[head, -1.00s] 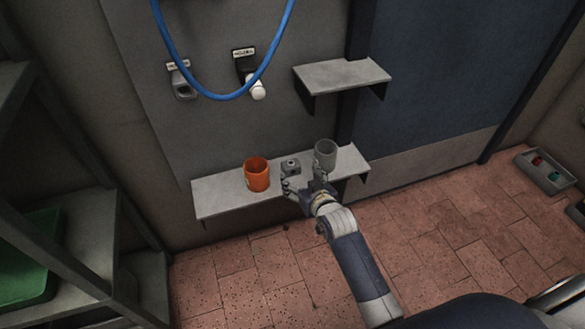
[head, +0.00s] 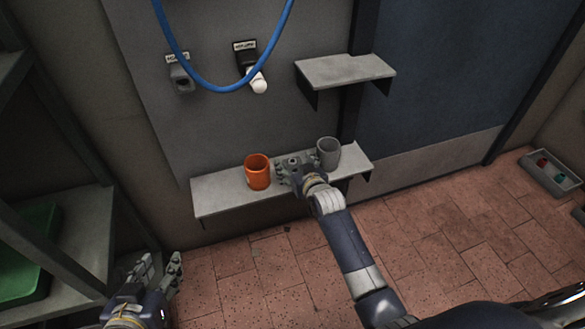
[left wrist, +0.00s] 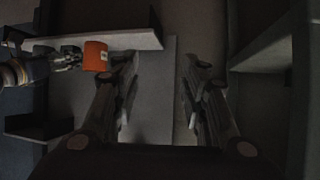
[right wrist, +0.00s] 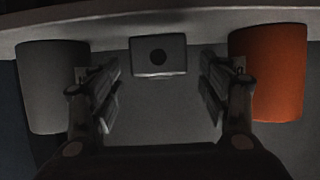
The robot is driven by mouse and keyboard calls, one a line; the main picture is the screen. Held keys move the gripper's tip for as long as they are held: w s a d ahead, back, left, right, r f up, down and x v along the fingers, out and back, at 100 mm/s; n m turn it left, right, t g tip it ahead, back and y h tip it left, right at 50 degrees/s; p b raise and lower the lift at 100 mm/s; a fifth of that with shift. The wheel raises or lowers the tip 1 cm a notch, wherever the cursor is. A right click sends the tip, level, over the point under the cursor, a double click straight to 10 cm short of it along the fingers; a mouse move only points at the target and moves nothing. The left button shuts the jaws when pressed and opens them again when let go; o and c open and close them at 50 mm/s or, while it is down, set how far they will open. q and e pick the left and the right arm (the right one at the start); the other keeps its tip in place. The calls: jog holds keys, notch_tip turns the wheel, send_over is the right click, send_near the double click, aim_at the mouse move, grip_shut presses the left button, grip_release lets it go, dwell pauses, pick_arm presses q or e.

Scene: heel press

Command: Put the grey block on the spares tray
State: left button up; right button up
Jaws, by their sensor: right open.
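The grey block (right wrist: 158,55), a small box with a dark round hole, sits on the lower wall shelf (head: 222,196) between an orange cup and a grey cup. My right gripper (head: 295,170) is open at the block and partly hides it in the head view. In the right wrist view, the block lies ahead, between the lines of the open fingers (right wrist: 160,80), with room on both sides. My left gripper (head: 158,270) is open and empty, low at the left, away from the shelf. No label shows which tray is the spares tray.
The orange cup (head: 257,172) and grey cup (head: 328,153) stand close on either side of the block. A grey tray (head: 541,178) with small red and teal pieces lies far right. A green tray (head: 28,270) is on the left rack. A blue hose (head: 207,88) hangs above.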

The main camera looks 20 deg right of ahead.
jog(key=shift+b+x, duration=0.45)
jog(key=shift+x, duration=0.65)
jog(key=shift+w, duration=0.15)
jog(key=c, duration=1.3)
pick_arm(q)
jog(key=w+d+r+t+h, duration=0.1)
jog(key=w+r+t, duration=0.2)
jog(key=r, duration=0.2)
jog(key=shift+d, duration=0.25)
pick_arm(e)
jog(key=shift+c, duration=0.6)
